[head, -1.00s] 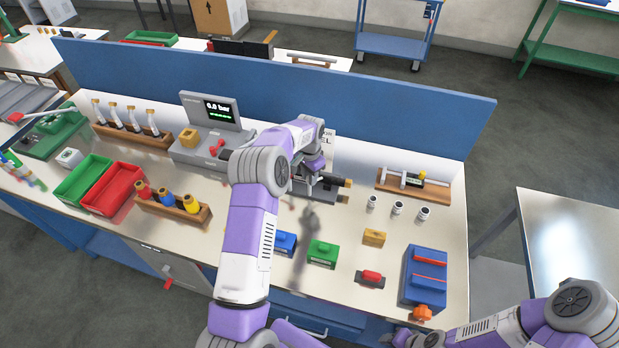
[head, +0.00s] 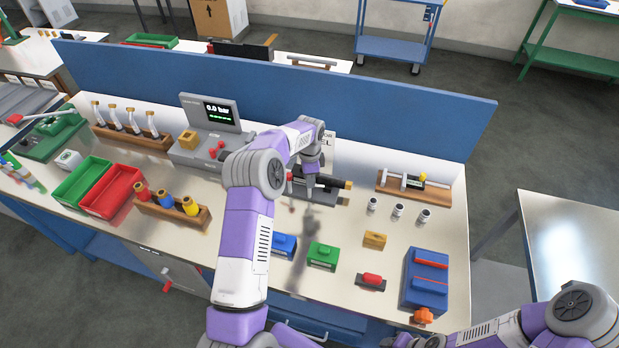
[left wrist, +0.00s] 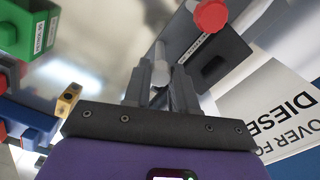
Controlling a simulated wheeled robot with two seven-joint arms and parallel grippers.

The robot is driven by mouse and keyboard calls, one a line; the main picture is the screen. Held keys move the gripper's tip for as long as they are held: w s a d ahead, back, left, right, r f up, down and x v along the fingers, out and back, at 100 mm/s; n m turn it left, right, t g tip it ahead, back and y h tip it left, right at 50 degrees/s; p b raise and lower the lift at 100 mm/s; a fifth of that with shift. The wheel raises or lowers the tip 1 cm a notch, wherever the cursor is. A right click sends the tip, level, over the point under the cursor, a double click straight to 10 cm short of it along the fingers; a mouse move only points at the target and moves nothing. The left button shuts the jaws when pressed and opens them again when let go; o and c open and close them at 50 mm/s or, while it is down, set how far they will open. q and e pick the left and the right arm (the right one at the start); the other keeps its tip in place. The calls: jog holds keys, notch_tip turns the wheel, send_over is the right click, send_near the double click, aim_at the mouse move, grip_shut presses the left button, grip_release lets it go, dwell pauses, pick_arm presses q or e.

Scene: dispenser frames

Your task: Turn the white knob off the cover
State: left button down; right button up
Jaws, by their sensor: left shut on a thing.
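The white knob (left wrist: 160,54) shows as a small pale cylinder between my left fingertips in the left wrist view. My left gripper (left wrist: 162,82) is shut on it. Beside it is the dark grey dispenser body with its cover (left wrist: 222,58), which has a dark square opening and a small label. In the head view my left gripper (head: 311,186) reaches down at the dark dispenser body (head: 325,192) near the back panel. The knob is too small and hidden to make out there. My right arm comes in at the lower right, and its gripper is out of view.
A red round knob (left wrist: 211,14) is close to my left fingers. A green box (head: 322,255), blue box (head: 284,244) and yellow block (head: 374,239) stand in front. A grey gauge unit (head: 207,140) is at the left. The blue back panel (head: 400,115) stands behind.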

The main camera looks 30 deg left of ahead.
pick_arm(q)
jog(key=shift+r, duration=0.1)
dwell(0.3)
jog(key=c, duration=0.9)
grip_release()
notch_tip(320, 180, up, 8)
jog(key=shift+f, duration=0.25)
